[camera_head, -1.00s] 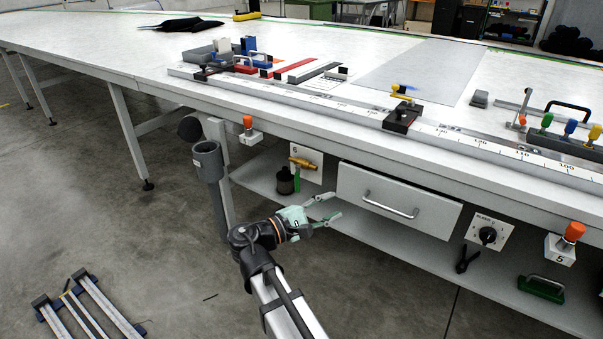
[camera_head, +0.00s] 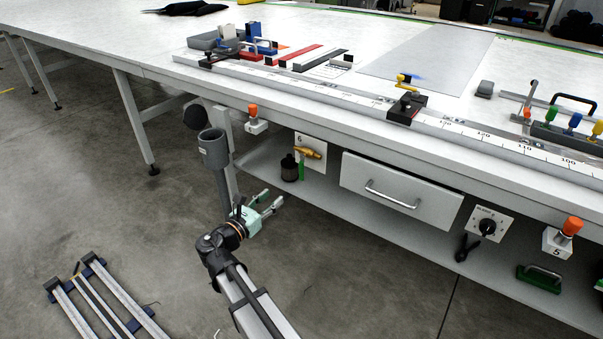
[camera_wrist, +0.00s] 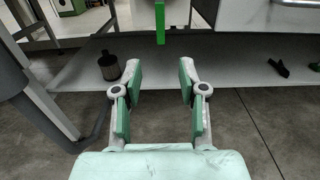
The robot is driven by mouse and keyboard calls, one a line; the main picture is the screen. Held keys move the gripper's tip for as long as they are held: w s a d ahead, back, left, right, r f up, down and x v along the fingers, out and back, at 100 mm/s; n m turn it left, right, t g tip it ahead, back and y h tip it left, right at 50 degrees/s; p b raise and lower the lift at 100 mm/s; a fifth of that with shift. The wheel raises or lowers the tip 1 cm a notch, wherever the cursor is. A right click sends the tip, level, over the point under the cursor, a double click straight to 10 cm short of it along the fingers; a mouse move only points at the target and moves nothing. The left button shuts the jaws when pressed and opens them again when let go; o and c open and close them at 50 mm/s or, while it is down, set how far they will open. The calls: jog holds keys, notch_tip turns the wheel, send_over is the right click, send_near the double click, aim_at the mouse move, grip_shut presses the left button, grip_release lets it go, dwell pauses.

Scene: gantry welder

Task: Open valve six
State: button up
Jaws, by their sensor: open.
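Valve six is a brass valve (camera_head: 307,152) on a white plate marked 6 (camera_head: 318,145), under the table edge. Its green lever (camera_head: 301,170) hangs straight down. In the wrist view the lever (camera_wrist: 160,22) shows at the top centre, ahead of and above the jaws; the valve body is out of that view. My gripper (camera_head: 273,198) is open and empty, below and left of the valve in the head view. Its green-padded fingers (camera_wrist: 159,85) stand apart in the wrist view, and neither touches the lever.
A dark cylinder (camera_head: 289,168) stands on the lower shelf (camera_wrist: 235,75) beside the lever. A grey tube holder (camera_head: 213,150) and table leg are left of my gripper. A drawer (camera_head: 400,193) is to the right. An orange-topped knob (camera_head: 253,112) sits on the table edge above.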

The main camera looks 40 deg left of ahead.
aim_at(301, 173)
jog(key=w, duration=0.5)
jog(key=w+b, duration=0.1)
jog(key=w, duration=0.4)
jog(key=w+a, duration=0.1)
jog(key=w, duration=0.5)
jog(key=shift+b, duration=0.35)
grip_shut()
